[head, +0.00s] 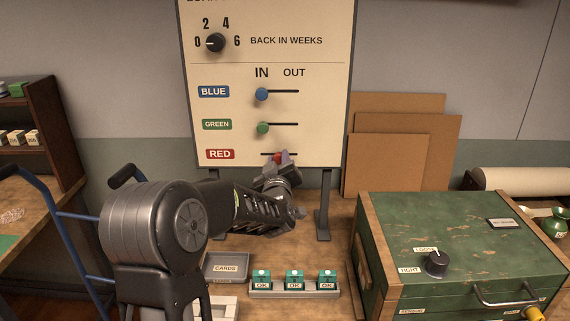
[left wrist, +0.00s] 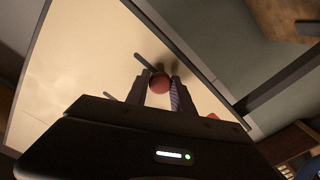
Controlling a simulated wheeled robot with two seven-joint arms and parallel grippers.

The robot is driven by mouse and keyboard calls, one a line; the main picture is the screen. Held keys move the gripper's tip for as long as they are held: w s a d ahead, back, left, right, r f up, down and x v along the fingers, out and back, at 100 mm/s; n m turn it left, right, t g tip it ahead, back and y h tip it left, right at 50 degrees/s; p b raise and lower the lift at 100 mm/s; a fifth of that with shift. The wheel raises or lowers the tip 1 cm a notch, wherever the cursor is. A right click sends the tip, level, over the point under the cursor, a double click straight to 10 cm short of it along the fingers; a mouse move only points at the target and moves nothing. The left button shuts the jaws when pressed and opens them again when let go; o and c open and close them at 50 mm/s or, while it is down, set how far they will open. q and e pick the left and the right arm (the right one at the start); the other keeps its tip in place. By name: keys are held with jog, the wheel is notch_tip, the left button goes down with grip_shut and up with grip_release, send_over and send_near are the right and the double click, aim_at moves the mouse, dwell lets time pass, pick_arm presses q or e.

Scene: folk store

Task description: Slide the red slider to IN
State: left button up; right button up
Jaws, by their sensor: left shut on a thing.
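The board (head: 325,110) stands upright at the back of the table, with IN and OUT printed above its slots. The red slider (head: 278,157) is a round red knob on the lowest slot, beside the RED label (head: 220,154). It sits about midway between the IN and OUT columns, and a bit of slot shows to its left. My left gripper (head: 279,160) is shut on this knob. In the left wrist view the red slider (left wrist: 159,83) shows between the two fingers (left wrist: 159,92). My right gripper is out of view.
The blue knob (head: 262,94) and green knob (head: 262,128) sit under IN, above my gripper. The dial (head: 215,42) is higher up. Below my arm are a cards tray (head: 226,267) and a rack (head: 294,291) of OK blocks. A green box (head: 460,240) stands at right.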

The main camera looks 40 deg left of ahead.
pick_arm(q)
jog(key=shift+s+a+b, duration=0.5)
jog(key=shift+s+a, duration=0.05)
jog(key=shift+a, duration=0.2)
jog(key=shift+s+a+b, duration=0.45)
jog(key=shift+s+a, duration=0.1)
jog(key=shift+a, duration=0.2)
jog(key=o, duration=1.1)
jog(key=shift+s, duration=0.1)
send_near(265, 154)
jog(key=v, duration=0.2)
jog(key=shift+s+d, duration=0.2)
jog(key=shift+d, duration=0.15)
